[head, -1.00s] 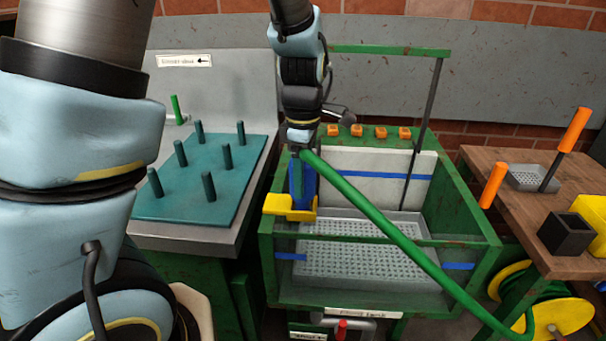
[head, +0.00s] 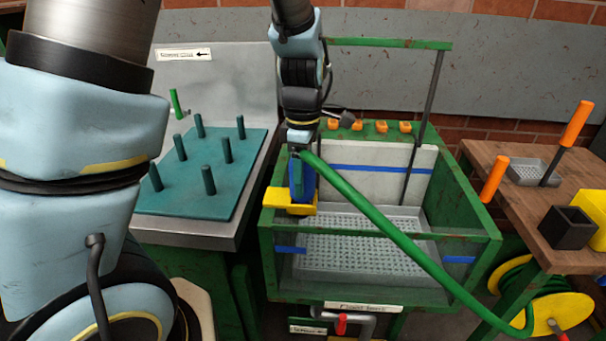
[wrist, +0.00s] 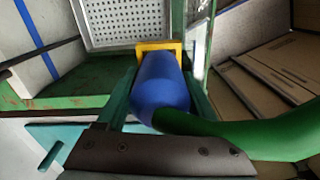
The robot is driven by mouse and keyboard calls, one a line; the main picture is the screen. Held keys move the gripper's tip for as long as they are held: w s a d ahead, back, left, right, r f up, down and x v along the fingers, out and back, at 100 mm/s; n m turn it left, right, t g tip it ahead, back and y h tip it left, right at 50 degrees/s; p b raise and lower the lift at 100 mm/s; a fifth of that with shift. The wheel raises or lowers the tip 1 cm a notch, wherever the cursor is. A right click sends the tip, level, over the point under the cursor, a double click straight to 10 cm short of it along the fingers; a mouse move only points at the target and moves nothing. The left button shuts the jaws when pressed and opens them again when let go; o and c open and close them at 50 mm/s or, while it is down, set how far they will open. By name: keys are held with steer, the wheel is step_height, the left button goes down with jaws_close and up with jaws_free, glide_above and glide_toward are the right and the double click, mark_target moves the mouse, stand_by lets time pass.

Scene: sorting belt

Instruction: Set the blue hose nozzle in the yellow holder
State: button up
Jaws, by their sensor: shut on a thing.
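The blue hose nozzle (head: 309,181) is upright, with the green hose (head: 385,232) running from its top down to the right. My gripper (head: 298,176) is shut on the nozzle, with its green fingers on either side of it in the wrist view (wrist: 160,95). The yellow holder (head: 283,203) is on the near left corner of the green-framed basin. The nozzle's lower end is at the holder. In the wrist view, the holder's yellow rim (wrist: 172,45) shows around the far end of the nozzle (wrist: 160,78). How deep the nozzle sits is hidden.
The basin (head: 470,237) has green rails and a perforated grey tray (head: 365,232). A teal peg board (head: 190,195) lies to the left. A wooden table (head: 535,220) with orange-handled tools and a black box (head: 567,228) stands right, above a yellow hose reel (head: 555,312).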

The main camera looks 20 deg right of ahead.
steer(key=shift+f+b, duration=0.3)
steer(key=shift+f, duration=0.25)
stand_by(0.4)
steer(key=o, duration=1.3)
steer(key=shift+c, duration=0.2)
steer(key=shift+r, duration=0.1)
step_height(320, 180, up, 11)
steer(key=shift+f+b, duration=0.2)
steer(key=shift+b, duration=0.1)
steer(key=shift+a, duration=0.1)
steer(key=a+f+m, duration=0.2)
steer(key=a+m, duration=0.2)
steer(key=a, duration=0.4)
steer(key=a+f+m+t, duration=0.1)
steer(key=a+m, duration=0.3)
steer(key=a, duration=0.4)
steer(key=w+a+f+m, duration=0.1)
steer(key=a+f+m, duration=0.3)
steer(key=a, duration=0.5)
steer(key=shift+t, duration=0.3)
